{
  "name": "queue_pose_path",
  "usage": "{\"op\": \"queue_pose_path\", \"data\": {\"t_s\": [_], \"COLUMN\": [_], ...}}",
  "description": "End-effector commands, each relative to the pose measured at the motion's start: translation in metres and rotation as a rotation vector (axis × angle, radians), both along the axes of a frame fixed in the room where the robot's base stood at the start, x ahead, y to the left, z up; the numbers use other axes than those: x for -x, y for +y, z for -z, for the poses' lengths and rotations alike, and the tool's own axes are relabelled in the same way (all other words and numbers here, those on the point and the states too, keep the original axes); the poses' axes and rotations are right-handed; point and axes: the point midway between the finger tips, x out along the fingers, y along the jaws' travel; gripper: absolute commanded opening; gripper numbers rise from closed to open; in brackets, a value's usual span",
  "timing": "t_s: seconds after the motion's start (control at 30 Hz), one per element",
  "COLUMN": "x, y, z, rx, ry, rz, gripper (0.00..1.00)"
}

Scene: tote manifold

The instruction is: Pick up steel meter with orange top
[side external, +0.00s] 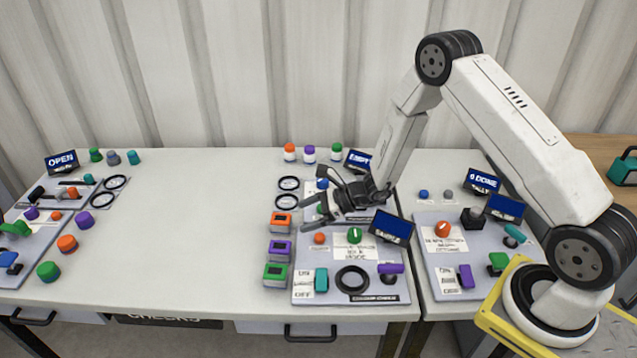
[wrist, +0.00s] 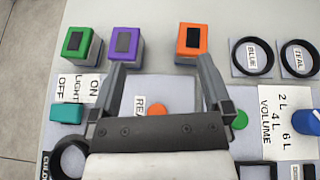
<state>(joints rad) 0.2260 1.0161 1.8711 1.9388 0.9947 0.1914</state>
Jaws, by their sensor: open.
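The steel meter with an orange top (side external: 282,220) stands upright on the white table, at the back of a row of three meters along the left edge of the grey panel. In the wrist view the orange-topped meter (wrist: 192,40) is upper centre, its dark display facing up. My gripper (side external: 314,210) is open and empty, above the panel and to the right of the meter. In the wrist view its fingertips (wrist: 160,72) point toward the row, with the orange meter ahead of the right finger, apart from it.
A purple-topped meter (side external: 279,249) and a green-topped meter (side external: 276,274) stand in front of the orange one. The grey panel (side external: 333,293) holds knobs, rings and a tilted display (side external: 391,228). Orange, purple and green-topped jars (side external: 309,153) stand behind. The table left of the meters (side external: 190,220) is clear.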

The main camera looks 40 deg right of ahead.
Motion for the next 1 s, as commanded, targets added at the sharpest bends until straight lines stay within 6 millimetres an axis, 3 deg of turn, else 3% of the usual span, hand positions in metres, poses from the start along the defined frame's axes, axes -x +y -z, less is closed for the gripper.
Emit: {"op": "queue_pose_path", "data": {"t_s": [0.17, 0.37, 1.0], "x": [-0.017, -0.022, -0.041], "y": [-0.017, -0.023, -0.007], "z": [0.014, 0.018, 0.028], "rx": [-0.078, -0.104, -0.101], "ry": [-0.004, -0.008, -0.007], "rz": [0.141, 0.190, 0.188], "gripper": [1.00, 1.00, 1.00]}}
